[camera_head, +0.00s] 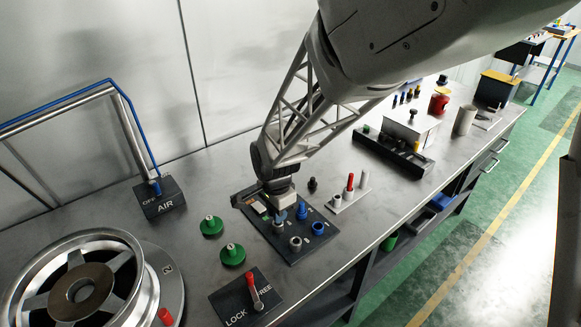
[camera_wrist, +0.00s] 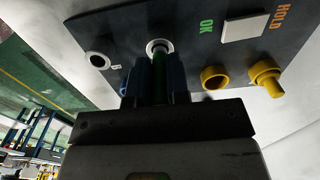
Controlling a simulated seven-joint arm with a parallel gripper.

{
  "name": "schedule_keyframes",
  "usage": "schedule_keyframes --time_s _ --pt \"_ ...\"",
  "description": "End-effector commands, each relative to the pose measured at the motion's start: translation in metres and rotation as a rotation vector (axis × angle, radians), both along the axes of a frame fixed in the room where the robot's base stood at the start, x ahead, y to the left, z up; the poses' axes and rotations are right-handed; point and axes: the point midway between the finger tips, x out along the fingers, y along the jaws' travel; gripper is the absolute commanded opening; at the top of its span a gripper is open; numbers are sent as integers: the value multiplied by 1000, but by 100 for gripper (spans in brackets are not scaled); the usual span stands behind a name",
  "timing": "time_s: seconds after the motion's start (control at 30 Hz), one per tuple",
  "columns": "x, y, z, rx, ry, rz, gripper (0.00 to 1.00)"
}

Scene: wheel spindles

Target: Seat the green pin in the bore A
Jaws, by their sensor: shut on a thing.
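My gripper (camera_wrist: 152,80) is shut on the green pin (camera_wrist: 158,84), which shows as a narrow green strip between the two blue fingers in the wrist view. The pin's far end lines up with a pale ringed bore (camera_wrist: 158,46) in the dark panel; I cannot tell whether its tip has entered. I cannot read which bore is A. In the head view, my gripper (camera_head: 279,216) is low over the dark panel (camera_head: 292,258), and the pin is not distinguishable there.
A yellow socket (camera_wrist: 214,77) and yellow peg (camera_wrist: 265,78) stand on the panel. Two green knobs (camera_head: 232,254) and a red-handled LOCK/FREE lever (camera_head: 254,289) are nearby. A large wheel (camera_head: 75,285) fills the left.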

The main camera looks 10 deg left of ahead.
Motion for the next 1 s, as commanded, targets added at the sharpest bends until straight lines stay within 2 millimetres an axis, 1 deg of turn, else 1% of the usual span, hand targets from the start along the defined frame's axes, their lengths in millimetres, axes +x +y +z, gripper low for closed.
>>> schedule_keyframes --time_s 0.5,0.53,0.67,1.0 --pt "0 0 -6 0 0 0 0" --pt "0 0 -5 0 0 0 21" --pt "0 0 -5 0 0 0 41" --pt "0 0 -4 0 0 0 42"
